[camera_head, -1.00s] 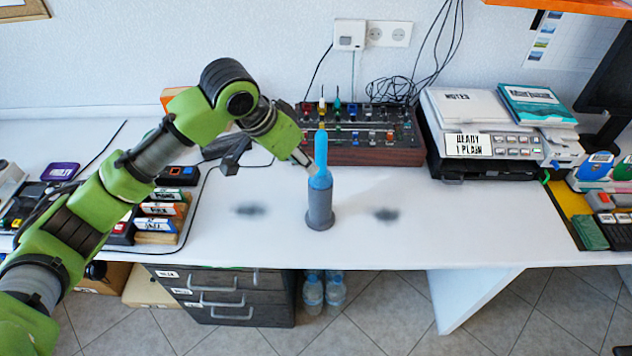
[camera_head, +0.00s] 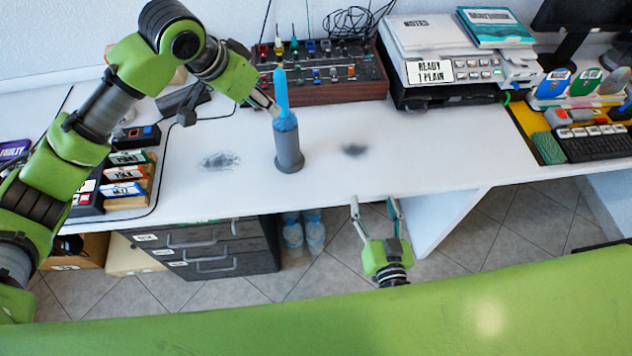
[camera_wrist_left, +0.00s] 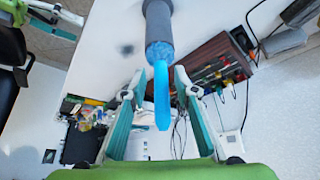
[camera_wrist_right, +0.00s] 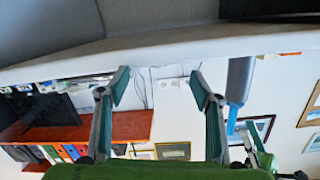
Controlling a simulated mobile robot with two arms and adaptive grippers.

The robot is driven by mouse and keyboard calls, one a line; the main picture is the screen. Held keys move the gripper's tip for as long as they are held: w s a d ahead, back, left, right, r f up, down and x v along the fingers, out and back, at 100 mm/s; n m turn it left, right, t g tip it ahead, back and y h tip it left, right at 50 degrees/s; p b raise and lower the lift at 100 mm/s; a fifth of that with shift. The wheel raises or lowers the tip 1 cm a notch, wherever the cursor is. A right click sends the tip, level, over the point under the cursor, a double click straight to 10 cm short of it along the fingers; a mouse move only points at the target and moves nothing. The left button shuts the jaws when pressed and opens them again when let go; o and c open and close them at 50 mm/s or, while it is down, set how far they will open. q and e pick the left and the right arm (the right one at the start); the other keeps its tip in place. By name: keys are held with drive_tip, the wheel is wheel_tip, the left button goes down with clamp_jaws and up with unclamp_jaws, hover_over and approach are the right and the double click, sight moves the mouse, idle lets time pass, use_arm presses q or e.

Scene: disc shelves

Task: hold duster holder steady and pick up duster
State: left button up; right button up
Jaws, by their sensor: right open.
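The grey cylindrical duster holder (camera_head: 288,152) stands upright on the white desk, and it also shows in the left wrist view (camera_wrist_left: 158,22). The duster (camera_head: 281,90) stands in it, its blue handle pointing up and blue material at the holder's mouth. My left gripper (camera_head: 270,107) is beside the duster near the holder's top. In the left wrist view its fingers are apart, with the blue handle (camera_wrist_left: 162,95) between them. My right gripper (camera_head: 374,203) is open and empty in front of the desk edge, apart from the holder (camera_wrist_right: 240,75), which shows upside down in the right wrist view.
A control panel with knobs (camera_head: 325,93) stands behind the holder. A printer-like device (camera_head: 455,80) is at the back right. Cartridge-like boxes (camera_head: 125,180) are at the left. Drawers (camera_head: 215,250) are below.

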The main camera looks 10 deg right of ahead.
wheel_tip(320, 180, up, 4)
drive_tip(key=w+a, duration=0.1)
drive_tip(key=a, duration=0.2)
drive_tip(key=n+y, duration=0.6)
approach(291, 142)
drive_tip(key=x, duration=1)
drive_tip(key=shift+w+a, duration=0.1)
drive_tip(key=shift+w, duration=0.15)
